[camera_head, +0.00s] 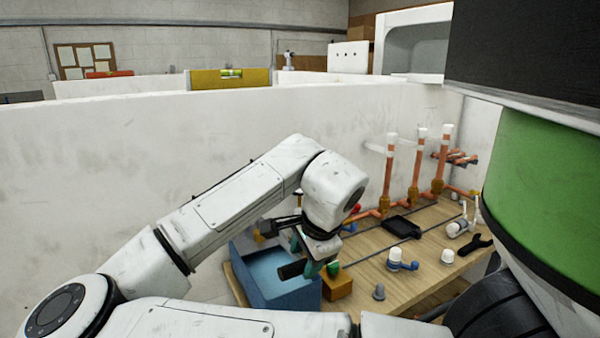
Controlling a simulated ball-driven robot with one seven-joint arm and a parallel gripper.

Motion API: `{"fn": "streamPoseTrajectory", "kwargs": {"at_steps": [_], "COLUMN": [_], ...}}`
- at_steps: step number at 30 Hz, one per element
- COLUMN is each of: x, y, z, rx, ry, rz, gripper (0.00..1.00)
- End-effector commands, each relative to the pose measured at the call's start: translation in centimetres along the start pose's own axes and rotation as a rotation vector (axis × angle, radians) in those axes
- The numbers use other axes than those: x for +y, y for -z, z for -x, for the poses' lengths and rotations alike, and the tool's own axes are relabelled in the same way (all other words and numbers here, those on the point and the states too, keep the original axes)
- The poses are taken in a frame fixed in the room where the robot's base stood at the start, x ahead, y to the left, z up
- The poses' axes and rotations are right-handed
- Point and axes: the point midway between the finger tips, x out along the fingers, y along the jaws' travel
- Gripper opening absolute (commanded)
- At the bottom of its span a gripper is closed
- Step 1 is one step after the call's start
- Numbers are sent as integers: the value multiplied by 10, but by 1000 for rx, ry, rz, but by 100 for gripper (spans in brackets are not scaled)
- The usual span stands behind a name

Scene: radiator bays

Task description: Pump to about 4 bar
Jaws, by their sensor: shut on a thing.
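The blue pump tank (297,297) stands at the left end of the wooden bench, open at the top with a light blue inside. My gripper (313,267) is over the tank's right side, under my white wrist. It is shut on what looks like the pump's black handle (290,271), whose end sticks out to the left. The contact between fingers and handle is partly hidden. A brass-coloured block (339,286) sits beside the tank, with a small green part above it. I cannot make out a gauge reading.
Upright copper pipes (389,172) with white tops stand at the back of the bench (420,262). A white partition (120,160) rises behind.

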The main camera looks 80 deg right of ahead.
Motion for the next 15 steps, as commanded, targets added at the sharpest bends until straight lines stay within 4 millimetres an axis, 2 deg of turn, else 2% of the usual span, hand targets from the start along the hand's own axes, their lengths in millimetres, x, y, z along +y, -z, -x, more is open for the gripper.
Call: {"fn": "streamPoseTrajectory", "kwargs": {"at_steps": [1,5,15], "x": [-11,-16,-16], "y": [-1,-1,-1], "z": [9,17,17], "rx": [-2,-2,-1], "ry": [-2,-36,-55], "rz": [10,10,8], "gripper": [24,24,24]}}
